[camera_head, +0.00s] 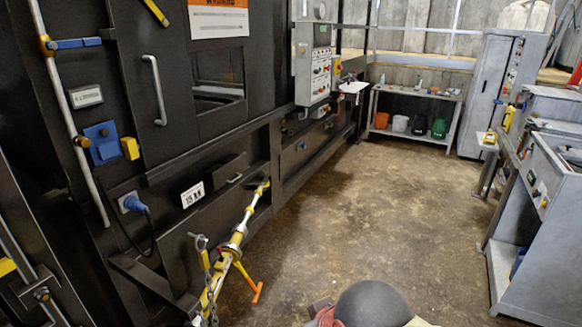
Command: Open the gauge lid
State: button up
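A grey control box (312,62) is fixed to the dark compactor wall near the top middle. A small round gauge-like dial (320,11) sits at its top, close to the upper edge of the picture. It is too small to tell whether it has a lid or how a lid stands. No other part is clearly a gauge lid. My gripper is not in view.
The compactor (120,190) fills the left, with a yellow bar assembly (229,250) along its lower front. A rounded dark object (373,303) is at the bottom edge. Grey benches (545,215) stand right, a shelf (418,97) at the back. The middle floor is clear.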

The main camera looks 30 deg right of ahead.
aim_at(223, 176)
jog(key=z, duration=0.2)
jog(key=i+l, duration=0.15)
jog(key=i, duration=0.8)
jog(key=i+l, duration=0.15)
jog(key=i, duration=0.75)
jog(key=i+l+z, duration=0.1)
jog(key=i, duration=0.85)
